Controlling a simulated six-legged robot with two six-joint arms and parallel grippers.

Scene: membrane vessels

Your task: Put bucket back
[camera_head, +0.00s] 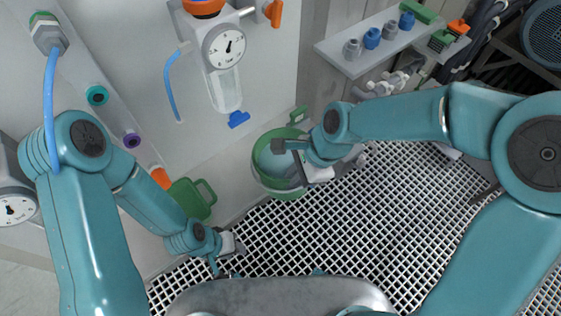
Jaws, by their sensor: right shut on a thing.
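A round green bucket (271,187) is in the middle of the view, at the border between the pale wall panel and the floor grating. My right gripper (290,158) reaches in from the right and is shut on the bucket at its right side; the arm hides part of the rim. Whether the bucket rests on the floor or hangs above it, I cannot tell. My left gripper (228,256) is low over the grating, left of the bucket and apart from it; its fingers are too small and dark to show whether they are open.
A gauge with a clear vessel (224,75) is mounted on the wall above the bucket. A shelf with blue fittings (375,40) is at the upper right. The grating (390,225) is clear in front.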

